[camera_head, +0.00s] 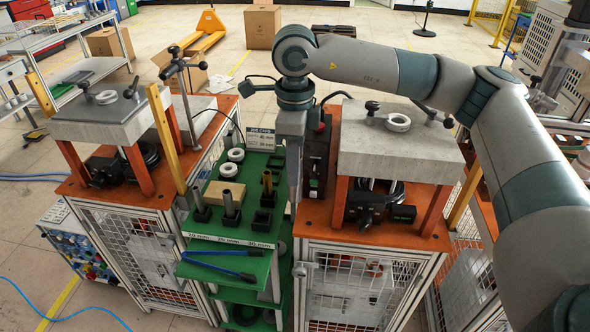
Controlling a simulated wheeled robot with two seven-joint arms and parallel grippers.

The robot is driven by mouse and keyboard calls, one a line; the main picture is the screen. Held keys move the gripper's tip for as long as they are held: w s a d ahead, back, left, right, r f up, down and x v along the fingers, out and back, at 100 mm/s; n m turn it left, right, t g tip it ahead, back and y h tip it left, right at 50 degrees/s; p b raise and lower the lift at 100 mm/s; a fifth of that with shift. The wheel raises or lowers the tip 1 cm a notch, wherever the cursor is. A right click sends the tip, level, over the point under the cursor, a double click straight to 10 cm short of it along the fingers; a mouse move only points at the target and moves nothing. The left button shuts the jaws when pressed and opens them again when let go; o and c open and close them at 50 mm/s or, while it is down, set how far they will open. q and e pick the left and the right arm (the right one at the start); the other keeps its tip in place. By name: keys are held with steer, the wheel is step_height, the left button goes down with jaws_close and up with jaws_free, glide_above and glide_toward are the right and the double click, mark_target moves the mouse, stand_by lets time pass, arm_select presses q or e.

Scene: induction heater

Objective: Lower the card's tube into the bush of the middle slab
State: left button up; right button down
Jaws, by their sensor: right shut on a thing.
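My right gripper (293,185) hangs pointing down between the green trolley and the middle station. It is shut, with a narrow upright piece at its fingertips that looks like a tube, mostly hidden. The middle slab (370,153) is a grey block on orange legs, to the right of the gripper. Its bush (398,122) is a pale ring on top, and the gripper is apart from it. The job card (260,139) stands at the back of the trolley, left of the gripper; its print is small. My left gripper is out of view.
The green trolley (225,262) holds dark sockets with upright tubes (227,202), a brass tube (267,183), loose rings (236,155) and blue-handled pliers (222,266). A black control box (316,165) stands between gripper and middle slab. Another slab (100,122) is at left.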

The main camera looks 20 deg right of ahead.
mark_target(290, 194)
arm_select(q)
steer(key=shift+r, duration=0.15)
arm_select(e)
steer(key=shift+r, duration=0.3)
steer(key=s+a+f+n, duration=0.1)
steer(key=n, duration=0.5)
steer(key=s+a+f+n, duration=0.1)
steer(key=n, duration=0.4)
steer(key=s+a+f+n, duration=0.1)
steer(key=f+n, duration=0.1)
steer(key=n, duration=0.4)
steer(key=shift+s+n, duration=0.3)
steer(key=shift+s, duration=0.05)
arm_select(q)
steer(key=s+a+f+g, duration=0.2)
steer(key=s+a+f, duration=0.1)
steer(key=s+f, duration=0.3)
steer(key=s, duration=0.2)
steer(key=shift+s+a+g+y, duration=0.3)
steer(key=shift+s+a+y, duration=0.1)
arm_select(e)
steer(key=n, duration=0.2)
steer(key=s+f+n, duration=0.1)
steer(key=n, duration=0.1)
steer(key=a+n, duration=0.1)
steer(key=n, duration=0.2)
steer(key=shift+s+f, duration=0.15)
steer(key=shift+s, duration=0.2)
